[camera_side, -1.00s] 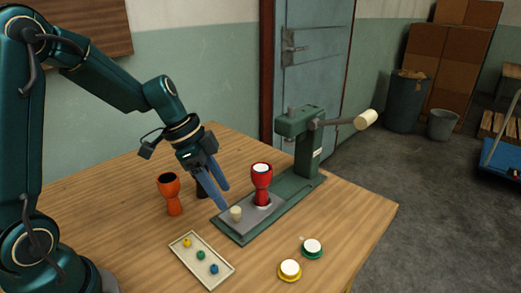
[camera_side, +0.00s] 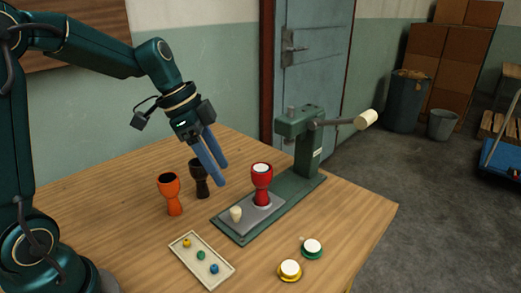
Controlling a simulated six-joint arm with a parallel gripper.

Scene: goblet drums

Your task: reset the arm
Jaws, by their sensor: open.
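My gripper (camera_side: 221,173) has blue fingers that are apart and empty. It hangs in the air above the table, left of the green press (camera_side: 301,150). A red goblet drum (camera_side: 262,185) with a white top stands upright on the press's plate. A small cream knob (camera_side: 236,213) is at the plate's near left end. An orange goblet drum (camera_side: 170,193) and a dark brown goblet drum (camera_side: 200,179) stand upright on the table to the left, with dark open tops.
A yellow-rimmed disc (camera_side: 289,271) and a green-rimmed disc (camera_side: 312,249), both with white tops, lie at the front. The press lever's cream handle (camera_side: 366,120) sticks out right. The table (camera_side: 110,215) is clear at left.

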